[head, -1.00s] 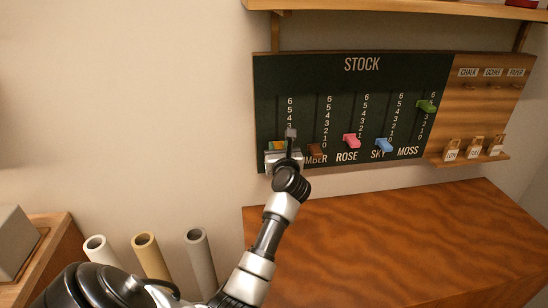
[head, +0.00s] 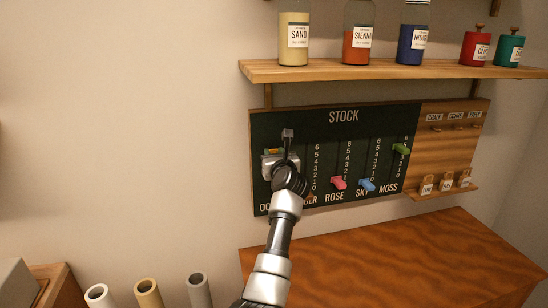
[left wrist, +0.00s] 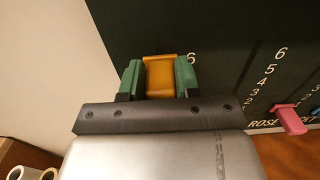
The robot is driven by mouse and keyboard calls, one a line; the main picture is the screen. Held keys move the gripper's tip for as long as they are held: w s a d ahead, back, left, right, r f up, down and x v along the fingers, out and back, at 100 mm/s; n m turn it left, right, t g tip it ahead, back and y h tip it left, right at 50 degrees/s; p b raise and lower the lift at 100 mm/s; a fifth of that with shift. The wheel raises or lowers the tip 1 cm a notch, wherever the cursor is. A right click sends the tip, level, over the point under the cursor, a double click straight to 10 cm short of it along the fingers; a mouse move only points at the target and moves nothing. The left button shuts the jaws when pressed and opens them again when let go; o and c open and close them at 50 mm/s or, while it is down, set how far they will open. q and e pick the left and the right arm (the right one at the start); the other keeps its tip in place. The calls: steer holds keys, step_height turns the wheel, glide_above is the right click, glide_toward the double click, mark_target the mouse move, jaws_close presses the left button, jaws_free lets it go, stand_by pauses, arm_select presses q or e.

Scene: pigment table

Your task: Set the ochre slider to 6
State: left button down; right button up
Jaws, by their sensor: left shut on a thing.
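The dark STOCK board (head: 262,120) hangs on the wall in the head view. My left gripper (head: 274,153) is at the board's leftmost column, on the upper part of it. In the left wrist view its green fingers are shut on the ochre slider (left wrist: 160,76), one on each side. A printed 6 (left wrist: 191,57) shows just right of the slider's top end. The slider's exact level against the scale is hard to tell. In the head view my gripper and arm hide most of the ochre scale and part of its label.
The rose slider (head: 339,183) and sky slider (head: 367,185) sit low; the moss slider (head: 401,149) sits high. My arm partly covers the umber column. A shelf (head: 350,72) with jars is above the board, a wooden cabinet (head: 400,260) below.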

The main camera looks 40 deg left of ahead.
arm_select(q)
steer(key=shift+r, duration=0.35)
steer(key=c, duration=0.8)
jaws_free()
steer(key=shift+f, duration=0.1)
arm_select(e)
steer(key=shift+s, duration=0.65)
arm_select(q)
steer(key=shift+s+d+f, duration=0.1)
steer(key=shift+d, duration=0.1)
steer(key=b+v, duration=0.3)
steer(key=v, duration=0.7)
steer(key=shift+d, duration=0.2)
arm_select(e)
steer(key=f, duration=0.3)
steer(key=shift+w+f, duration=0.25)
arm_select(q)
steer(key=shift+s, duration=0.15)
